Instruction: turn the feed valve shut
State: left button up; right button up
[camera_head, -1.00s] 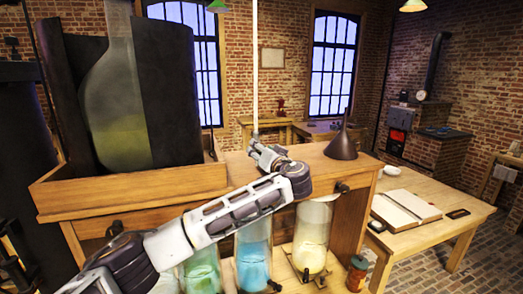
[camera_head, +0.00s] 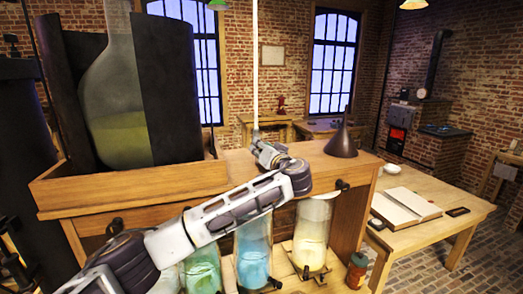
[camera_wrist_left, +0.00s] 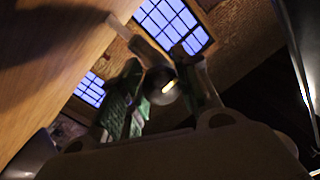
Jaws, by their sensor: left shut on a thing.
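My left gripper (camera_head: 262,147) reaches over the wooden stand's top, beside the foot of a pale upright rod (camera_head: 254,70). In the left wrist view, its two fingers (camera_wrist_left: 163,95) close around a dark round piece (camera_wrist_left: 160,84) with a bright glint, which I take for the feed valve. A pale bar runs up and left from there. In the head view the gripper hides the valve, so its handle's angle cannot be told. A large glass vessel (camera_head: 117,105) with greenish liquid stands in the wooden tray at left. My right gripper is not in view.
Glass jars with green (camera_head: 202,270), blue (camera_head: 254,255) and pale yellow (camera_head: 311,238) contents stand below my left arm. A dark funnel (camera_head: 341,145) is on the stand (camera_head: 230,165). An open book (camera_head: 405,207) lies on the right table.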

pick_arm(q)
jog(key=shift+f+m+b, duration=0.2)
jog(key=shift+m+b, duration=0.3)
jog(key=shift+b, duration=0.6)
jog(key=shift+m+b, duration=0.7)
jog(key=shift+b, duration=0.3)
jog(key=shift+m+b, duration=0.4)
jog(key=shift+m, duration=0.2)
jog(key=shift+r+m, duration=0.1)
jog(key=shift+m, duration=0.6)
jog(key=m, duration=0.3)
jog(key=shift+t, duration=0.4)
jog(key=m+p, duration=0.1)
jog(key=m, duration=0.2)
jog(key=shift+r+m, duration=0.1)
jog(key=shift+m, duration=0.2)
jog(key=m+p, duration=0.3)
jog(key=m, duration=0.2)
jog(key=shift+h, duration=0.4)
jog(key=shift+m+p, duration=0.4)
jog(key=shift+m, duration=0.7)
